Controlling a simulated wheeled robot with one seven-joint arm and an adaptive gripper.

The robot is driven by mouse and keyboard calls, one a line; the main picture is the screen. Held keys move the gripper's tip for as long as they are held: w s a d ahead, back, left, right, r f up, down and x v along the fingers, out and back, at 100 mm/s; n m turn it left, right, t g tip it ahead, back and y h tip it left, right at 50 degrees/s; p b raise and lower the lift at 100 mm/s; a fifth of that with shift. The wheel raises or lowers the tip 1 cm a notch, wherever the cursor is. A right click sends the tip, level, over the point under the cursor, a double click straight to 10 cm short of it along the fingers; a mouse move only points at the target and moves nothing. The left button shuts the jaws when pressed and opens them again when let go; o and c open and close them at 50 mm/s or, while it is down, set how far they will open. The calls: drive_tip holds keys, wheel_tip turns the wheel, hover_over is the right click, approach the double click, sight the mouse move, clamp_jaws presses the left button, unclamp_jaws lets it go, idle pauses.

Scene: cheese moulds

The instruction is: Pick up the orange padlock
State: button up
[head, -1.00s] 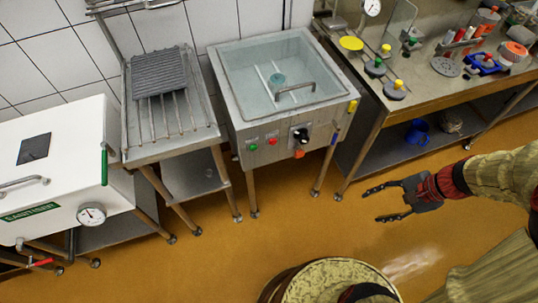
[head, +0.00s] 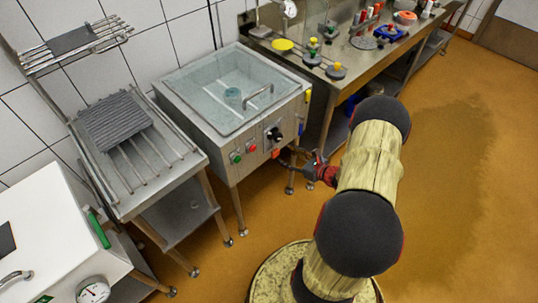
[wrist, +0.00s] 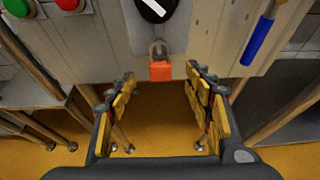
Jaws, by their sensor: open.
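The orange padlock (wrist: 160,71) hangs by its shackle below the black rotary knob on the front of the steel water vat. It also shows in the head view (head: 276,153), small, just beyond my gripper. My gripper (wrist: 160,82) is open in the wrist view, one finger to each side of the padlock's line, with nothing between the pads. The padlock appears a little ahead of the fingertips, and I see no contact. In the head view my gripper (head: 294,158) is close to the vat front, partly hidden by my arm.
The vat (head: 228,140) has green and red buttons and the black knob (wrist: 154,8) above the padlock. A blue-handled tool (wrist: 258,41) hangs to the right. A rack table (head: 140,160) stands left, a workbench (head: 352,70) right. Floor (head: 450,220) is clear at right.

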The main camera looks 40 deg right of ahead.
sight(277, 152)
drive_tip(key=b+x, duration=0.1)
drive_tip(key=x, duration=0.1)
drive_tip(key=b+x, duration=0.1)
drive_tip(key=x, duration=0.1)
drive_tip(key=b+x, duration=0.1)
drive_tip(key=x, duration=0.1)
drive_tip(key=shift+f, duration=0.35)
drive_tip(key=shift+w, duration=0.25)
drive_tip(key=shift+c, duration=0.8)
drive_tip(key=c, duration=1.1)
drive_tip(key=shift+c, duration=0.2)
